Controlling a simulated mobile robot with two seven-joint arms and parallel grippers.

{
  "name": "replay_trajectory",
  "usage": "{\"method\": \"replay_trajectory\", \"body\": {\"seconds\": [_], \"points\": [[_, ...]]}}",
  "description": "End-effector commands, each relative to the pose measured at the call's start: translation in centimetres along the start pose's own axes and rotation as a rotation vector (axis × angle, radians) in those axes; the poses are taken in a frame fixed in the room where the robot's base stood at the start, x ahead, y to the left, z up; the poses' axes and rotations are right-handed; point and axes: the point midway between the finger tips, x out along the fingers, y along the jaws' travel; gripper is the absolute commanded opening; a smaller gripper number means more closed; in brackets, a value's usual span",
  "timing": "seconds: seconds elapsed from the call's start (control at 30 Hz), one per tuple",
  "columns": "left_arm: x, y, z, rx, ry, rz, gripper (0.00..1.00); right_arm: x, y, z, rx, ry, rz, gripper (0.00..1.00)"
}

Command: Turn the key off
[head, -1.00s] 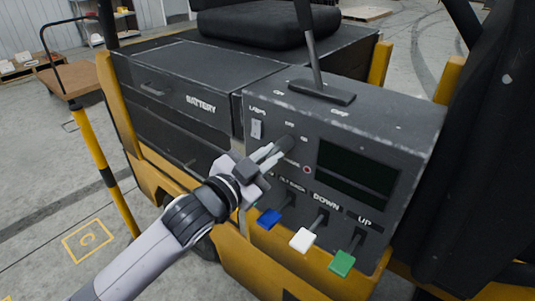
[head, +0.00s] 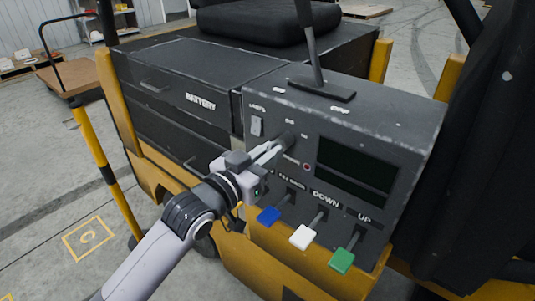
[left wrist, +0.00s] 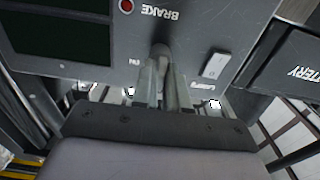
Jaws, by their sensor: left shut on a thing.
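The key (head: 289,139) is a dark grey piece on the front of the black control panel (head: 270,107), just below small white lettering. My left gripper (head: 277,149) comes in from the lower left and is shut on the key. In the left wrist view the key's rounded grey end (left wrist: 161,51) shows between the two fingertips (left wrist: 161,72). The fingers hide part of it, and I cannot tell which marking it points to. My right gripper is not in view.
A white light switch (head: 256,127) is left of the key and a red brake lamp (head: 306,167) is below right. Blue (head: 268,215), white (head: 302,237) and green (head: 342,261) levers stick out below. A dark screen (head: 356,171) is on the right.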

Motion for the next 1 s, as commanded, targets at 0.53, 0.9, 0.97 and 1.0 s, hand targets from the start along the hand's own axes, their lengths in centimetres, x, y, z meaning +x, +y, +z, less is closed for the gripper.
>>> {"method": "replay_trajectory", "body": {"seconds": [0.53, 0.9, 0.97, 1.0], "points": [[0.0, 0.0, 0.1, -0.005, -0.001, 0.001, 0.34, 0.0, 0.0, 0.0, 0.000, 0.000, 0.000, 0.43], [-1.9, 0.0, 0.2, -0.003, -0.002, 0.000, 0.34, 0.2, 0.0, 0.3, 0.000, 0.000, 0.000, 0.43], [-2.8, 0.0, 0.2, -0.003, -0.002, 0.001, 0.34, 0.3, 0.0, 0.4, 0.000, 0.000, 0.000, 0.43], [-3.4, 0.0, 0.2, -0.003, -0.002, 0.000, 0.34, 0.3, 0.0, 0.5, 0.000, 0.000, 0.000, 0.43]]}}
